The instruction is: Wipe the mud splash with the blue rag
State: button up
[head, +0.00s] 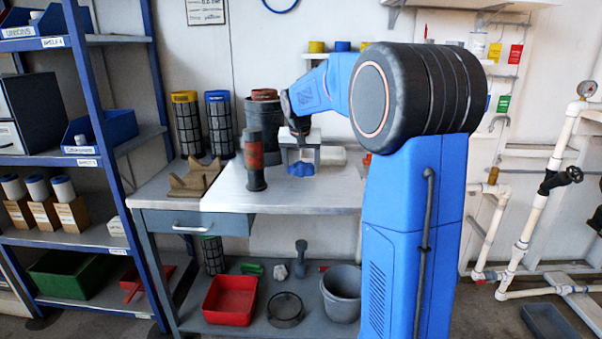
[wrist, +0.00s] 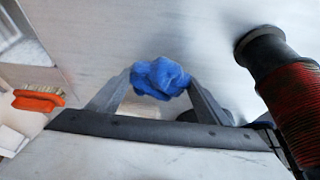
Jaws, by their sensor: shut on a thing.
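The blue rag (head: 301,170) is a crumpled bundle at the bench top. My gripper (head: 300,160) points down over the bench and is shut on the rag. In the wrist view the rag (wrist: 160,77) is squeezed between the two grey fingertips, against or just above the pale metal surface; I cannot tell if it touches. I cannot make out the mud splash in either view; the rag, the gripper or my arm may hide it.
A black and red cylinder (head: 254,161) stands on the bench (head: 225,196) just left of the rag; it shows close by in the wrist view (wrist: 298,95). A wooden cradle (head: 195,178) is further left. An orange brush (wrist: 38,98) lies at the wrist view's left.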

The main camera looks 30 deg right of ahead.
jog(key=shift+r, duration=2.6)
jog(key=shift+d, duration=0.1)
